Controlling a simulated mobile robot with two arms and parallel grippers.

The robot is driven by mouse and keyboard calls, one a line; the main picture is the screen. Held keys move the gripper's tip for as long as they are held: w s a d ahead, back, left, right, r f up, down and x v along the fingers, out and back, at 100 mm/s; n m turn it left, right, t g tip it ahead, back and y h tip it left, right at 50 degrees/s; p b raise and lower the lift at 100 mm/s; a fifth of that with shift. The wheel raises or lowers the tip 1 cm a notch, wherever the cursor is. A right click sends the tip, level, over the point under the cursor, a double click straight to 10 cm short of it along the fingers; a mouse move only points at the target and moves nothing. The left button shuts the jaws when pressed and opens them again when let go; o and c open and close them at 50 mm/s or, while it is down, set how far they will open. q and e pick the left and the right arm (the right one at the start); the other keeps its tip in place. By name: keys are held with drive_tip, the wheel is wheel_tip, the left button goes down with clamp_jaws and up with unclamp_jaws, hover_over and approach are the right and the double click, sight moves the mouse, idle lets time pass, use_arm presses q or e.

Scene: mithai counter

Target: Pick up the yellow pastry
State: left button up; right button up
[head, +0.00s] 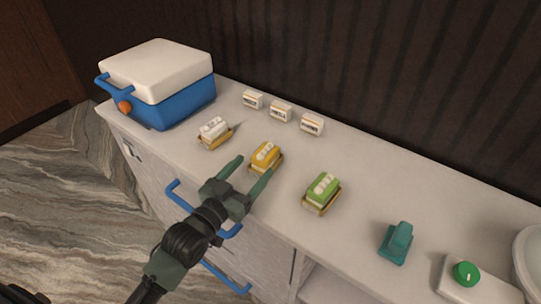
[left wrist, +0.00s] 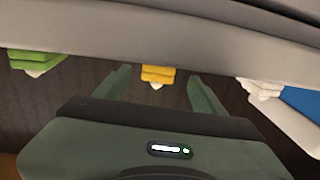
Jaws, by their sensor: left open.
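The yellow pastry (head: 265,156) sits on a small gold-edged tray on the white counter, between a white pastry (head: 213,129) on the left and a green pastry (head: 322,187) on the right. My left gripper (head: 247,171) is open and empty, its two fingers pointing toward the yellow pastry at the counter's front edge. In the left wrist view the yellow pastry (left wrist: 158,75) shows between the two open fingers (left wrist: 160,88), a little beyond them. My right gripper is not in view.
Three small label cards (head: 281,111) stand behind the pastries. A blue cooler with a white lid (head: 158,85) is at the far left. A teal stand (head: 397,242) and a green button on a white box (head: 466,273) are at the right. Blue drawer handles (head: 177,197) stick out below the counter.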

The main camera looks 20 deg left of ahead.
sight(257, 165)
use_arm(q)
drive_tip(key=b+x, duration=0.2)
drive_tip(key=x, duration=0.1)
drive_tip(key=shift+d+f, duration=0.1)
drive_tip(key=shift+f, duration=0.15)
drive_tip(key=shift+b+x, duration=0.45)
drive_tip(key=shift+x, duration=0.7)
drive_tip(key=shift+w+d, duration=0.15)
drive_tip(key=shift+w, duration=0.1)
drive_tip(key=shift+r, duration=0.15)
drive_tip(key=c, duration=1.5)
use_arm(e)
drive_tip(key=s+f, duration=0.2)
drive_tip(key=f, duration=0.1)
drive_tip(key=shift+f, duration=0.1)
use_arm(q)
drive_tip(key=shift+r, duration=0.1)
